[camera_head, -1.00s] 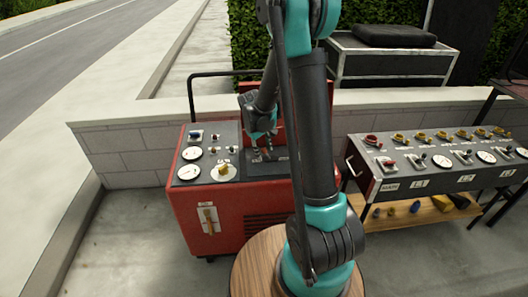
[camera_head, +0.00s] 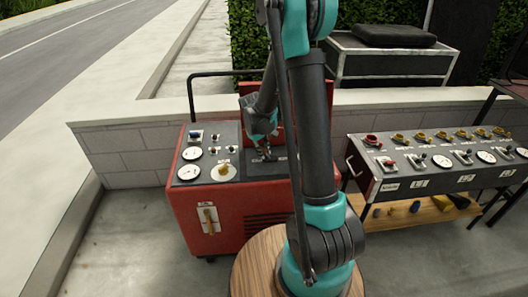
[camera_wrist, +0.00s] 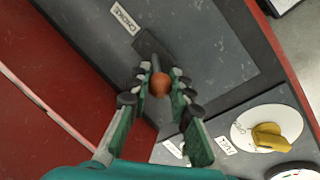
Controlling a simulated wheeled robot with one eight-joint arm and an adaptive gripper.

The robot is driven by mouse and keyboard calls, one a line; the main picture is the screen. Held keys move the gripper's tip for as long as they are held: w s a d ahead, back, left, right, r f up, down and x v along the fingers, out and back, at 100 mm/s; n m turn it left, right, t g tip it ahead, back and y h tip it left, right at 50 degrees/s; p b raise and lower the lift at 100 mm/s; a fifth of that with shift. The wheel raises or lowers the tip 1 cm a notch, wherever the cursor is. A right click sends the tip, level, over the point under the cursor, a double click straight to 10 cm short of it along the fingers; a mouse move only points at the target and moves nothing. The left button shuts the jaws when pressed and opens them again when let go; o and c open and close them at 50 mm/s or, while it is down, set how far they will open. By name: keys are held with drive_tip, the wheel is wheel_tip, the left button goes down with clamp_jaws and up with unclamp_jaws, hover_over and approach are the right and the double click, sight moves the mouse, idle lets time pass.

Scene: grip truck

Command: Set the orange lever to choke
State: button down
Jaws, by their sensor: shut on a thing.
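The orange lever has a round orange knob (camera_wrist: 160,87) on a dark stem that rises from a dark slot plate (camera_wrist: 148,45) on the grey panel. In the wrist view a white CHOKE label (camera_wrist: 125,18) lies beyond the plate's upper end. My gripper (camera_wrist: 160,78) is shut on the lever, with one finger on each side of the knob. In the head view my gripper (camera_head: 265,153) is low over the top panel of the red machine (camera_head: 240,212). There the knob is too small and covered to make out.
A yellow knob on a white dial (camera_wrist: 268,137) sits on the panel to the lower right in the wrist view. A raised red lid (camera_head: 276,105) stands behind my gripper. A black control bench (camera_head: 430,172) stands to the right, and a low wall (camera_head: 140,150) runs behind.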

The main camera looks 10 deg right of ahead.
drive_tip(key=shift+d, duration=0.15)
drive_tip(key=y, duration=0.1)
drive_tip(key=d+y, duration=0.1)
drive_tip(key=y, duration=0.1)
drive_tip(key=shift+d+r, duration=0.2)
drive_tip(key=shift+r, duration=0.1)
drive_tip(key=d+y, duration=0.1)
drive_tip(key=y, duration=0.2)
drive_tip(key=shift+s+d+m+t+y, duration=0.1)
drive_tip(key=shift+d+m+t+y, duration=0.2)
drive_tip(key=shift+d, duration=0.05)
drive_tip(key=y, duration=0.1)
drive_tip(key=d+y, duration=0.1)
drive_tip(key=y, duration=0.1)
drive_tip(key=shift+d+f, duration=0.15)
drive_tip(key=shift+d, duration=0.1)
drive_tip(key=shift+s+d+f+y, duration=0.1)
drive_tip(key=shift+d+y, duration=0.1)
drive_tip(key=shift+y, duration=0.3)
drive_tip(key=shift+d+f+y, duration=0.1)
drive_tip(key=shift+d+y, duration=0.05)
drive_tip(key=shift+y, duration=0.65)
drive_tip(key=c, duration=1.3)
unclamp_jaws()
drive_tip(key=shift+c, duration=0.2)
